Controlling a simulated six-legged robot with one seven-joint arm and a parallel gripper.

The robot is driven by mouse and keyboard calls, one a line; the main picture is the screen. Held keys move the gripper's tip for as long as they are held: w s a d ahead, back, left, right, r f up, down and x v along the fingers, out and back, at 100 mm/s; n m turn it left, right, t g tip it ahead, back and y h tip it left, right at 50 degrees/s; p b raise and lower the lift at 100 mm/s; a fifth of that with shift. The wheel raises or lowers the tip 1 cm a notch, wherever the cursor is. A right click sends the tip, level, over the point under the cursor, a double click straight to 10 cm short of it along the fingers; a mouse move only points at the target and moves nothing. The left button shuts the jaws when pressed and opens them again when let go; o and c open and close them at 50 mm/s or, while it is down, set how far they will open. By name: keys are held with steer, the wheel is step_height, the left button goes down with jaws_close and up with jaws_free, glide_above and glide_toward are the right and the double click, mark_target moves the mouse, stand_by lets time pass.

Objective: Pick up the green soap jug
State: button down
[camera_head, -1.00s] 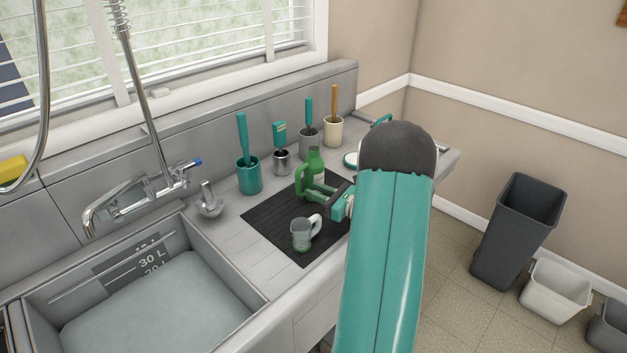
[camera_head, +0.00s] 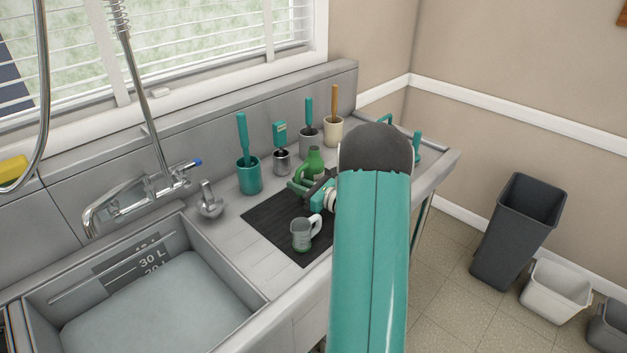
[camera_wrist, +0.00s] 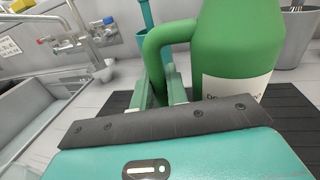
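The green soap jug (camera_head: 316,160) stands upright on the black mat, with a white label on its front. In the wrist view the jug (camera_wrist: 236,45) fills the upper right, its looped handle (camera_wrist: 157,50) to the left. My gripper (camera_head: 299,187) is low beside the jug in the head view. In the wrist view its two fingers (camera_wrist: 160,85) lie at the lower part of the handle, one on either side. Whether they press on it cannot be told. My arm hides the jug's right side in the head view.
A clear measuring cup (camera_head: 302,235) stands on the front of the black mat (camera_head: 262,218). Behind are a teal holder (camera_head: 249,177), a small metal pot (camera_head: 282,162), a grey holder (camera_head: 310,142) and a cream crock (camera_head: 333,132). The water-filled sink (camera_head: 160,305) is at left.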

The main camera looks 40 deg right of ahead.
mark_target(299, 175)
steer(key=shift+r, duration=0.1)
steer(key=shift+r, duration=0.2)
steer(key=r, duration=0.3)
steer(key=shift+s+a+r, duration=0.15)
steer(key=shift+s+r, duration=0.05)
steer(key=s+a+r, duration=0.8)
steer(key=s+r, duration=0.1)
steer(key=s, duration=0.1)
steer(key=shift+s+a, duration=0.15)
steer(key=shift+a, duration=0.2)
steer(key=c, duration=2.1)
jaws_free()
jaws_close()
